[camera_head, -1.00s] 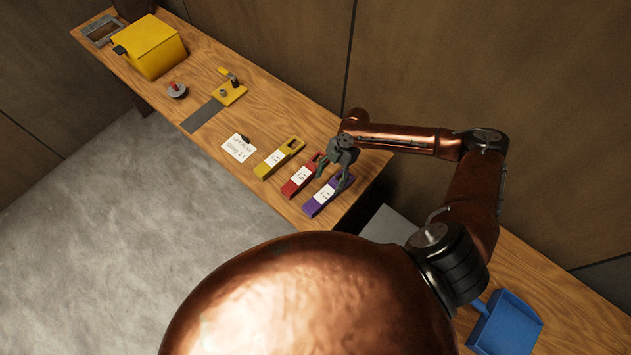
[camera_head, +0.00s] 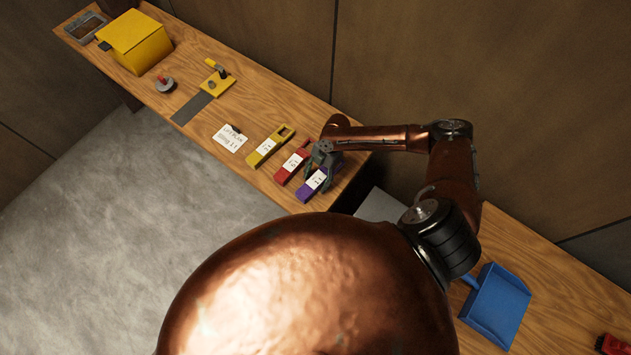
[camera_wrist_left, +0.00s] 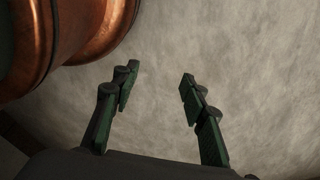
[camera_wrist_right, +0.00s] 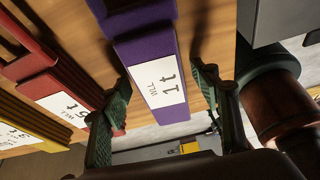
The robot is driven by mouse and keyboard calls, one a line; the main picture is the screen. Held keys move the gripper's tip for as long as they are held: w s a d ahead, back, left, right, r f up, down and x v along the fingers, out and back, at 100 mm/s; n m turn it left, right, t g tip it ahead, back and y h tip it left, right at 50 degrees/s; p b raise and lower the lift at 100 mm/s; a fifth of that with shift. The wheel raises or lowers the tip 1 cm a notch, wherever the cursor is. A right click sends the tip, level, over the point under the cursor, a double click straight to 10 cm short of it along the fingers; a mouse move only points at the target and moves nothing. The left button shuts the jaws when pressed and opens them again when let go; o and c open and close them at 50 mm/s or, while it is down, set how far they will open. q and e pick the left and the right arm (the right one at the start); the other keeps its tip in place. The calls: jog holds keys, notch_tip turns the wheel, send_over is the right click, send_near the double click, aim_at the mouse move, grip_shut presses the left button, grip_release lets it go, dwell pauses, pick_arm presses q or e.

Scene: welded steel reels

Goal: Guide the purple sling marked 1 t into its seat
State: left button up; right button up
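The purple sling (camera_head: 306,193) lies on the wooden bench at the end of a row with a red sling (camera_head: 289,168) and a yellow sling (camera_head: 268,146). Its white label reads 1 t in the right wrist view (camera_wrist_right: 165,86). My right gripper (camera_head: 322,176) is over the purple sling. In the right wrist view its two fingers (camera_wrist_right: 160,88) stand apart, one on each side of the purple sling, with gaps visible. My left gripper (camera_wrist_left: 155,88) is open and empty above the grey floor. I cannot tell which place is the sling's seat.
A white note card (camera_head: 230,138) lies beside the slings. A yellow fixture with a post (camera_head: 217,82), a dark strip (camera_head: 192,107), a small round item with a red top (camera_head: 165,85) and a yellow box (camera_head: 137,42) stand farther left. A blue dustpan (camera_head: 496,305) lies at right.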

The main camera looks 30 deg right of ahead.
jog(key=shift+s+r, duration=0.1)
jog(key=c, duration=0.5)
jog(key=shift+c, duration=1.4)
grip_shut()
pick_arm(q)
jog(key=shift+s, duration=0.65)
jog(key=shift+f, duration=0.15)
pick_arm(e)
jog(key=shift+r, duration=0.1)
jog(key=shift+r, duration=0.3)
notch_tip(320, 180, up, 2)
jog(key=shift+r+b, duration=0.2)
jog(key=shift+b, duration=0.55)
pick_arm(q)
jog(key=f, duration=0.1)
jog(key=f+b, duration=0.2)
jog(key=shift+s+f, duration=0.2)
jog(key=shift+s, duration=0.05)
pick_arm(e)
jog(key=s+a+r, duration=0.2)
jog(key=s+r, duration=0.3)
jog(key=s, duration=0.1)
jog(key=s+a+r, duration=0.3)
jog(key=s+r, duration=0.1)
jog(key=s, duration=0.3)
jog(key=shift+a+r, duration=0.25)
jog(key=shift+r, duration=0.15)
